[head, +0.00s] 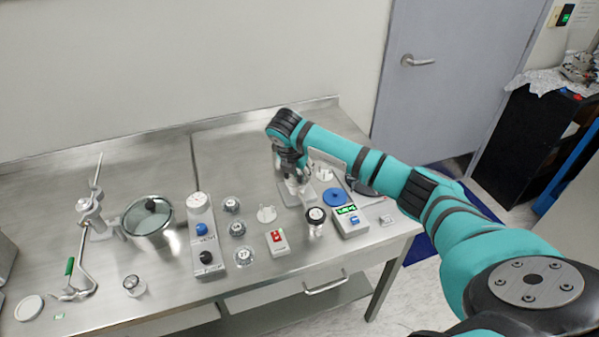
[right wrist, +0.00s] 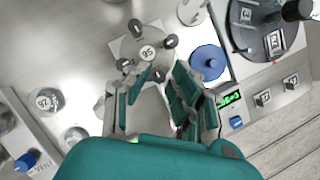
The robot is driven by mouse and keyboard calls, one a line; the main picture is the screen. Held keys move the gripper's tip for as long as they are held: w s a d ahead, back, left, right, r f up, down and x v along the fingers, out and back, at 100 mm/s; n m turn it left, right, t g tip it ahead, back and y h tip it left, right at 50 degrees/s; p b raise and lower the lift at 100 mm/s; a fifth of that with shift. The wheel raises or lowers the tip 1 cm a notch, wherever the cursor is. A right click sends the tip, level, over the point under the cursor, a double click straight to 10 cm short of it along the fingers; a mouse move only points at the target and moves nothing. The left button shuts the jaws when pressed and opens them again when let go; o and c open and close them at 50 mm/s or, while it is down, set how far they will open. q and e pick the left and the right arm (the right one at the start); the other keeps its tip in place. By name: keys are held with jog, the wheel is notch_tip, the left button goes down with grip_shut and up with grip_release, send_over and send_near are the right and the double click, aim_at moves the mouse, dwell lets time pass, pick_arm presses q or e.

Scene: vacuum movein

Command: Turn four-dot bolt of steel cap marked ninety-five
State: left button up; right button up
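The steel cap (right wrist: 133,47) marked 95 lies in front of my right gripper in the right wrist view. Several dark bolts stand around its rim: one at the top (right wrist: 135,25), one at the right (right wrist: 168,40), one at the left (right wrist: 122,63). A lower bolt (right wrist: 160,75) shows near the fingertips. The dots on the bolts are too small to count. My right gripper (right wrist: 165,72) has its fingers apart and points down at the cap's near side. I cannot tell whether it touches the lower bolt. In the head view the right gripper (head: 298,182) partly hides the cap. My left gripper is not in view.
Close right stand a blue disc (head: 335,198) and a box with a green display (head: 350,222). A steel pot (head: 148,220) and valves are farther left. The front right edge is near.

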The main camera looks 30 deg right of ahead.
jog(key=v, duration=1.1)
jog(key=shift+r, duration=0.4)
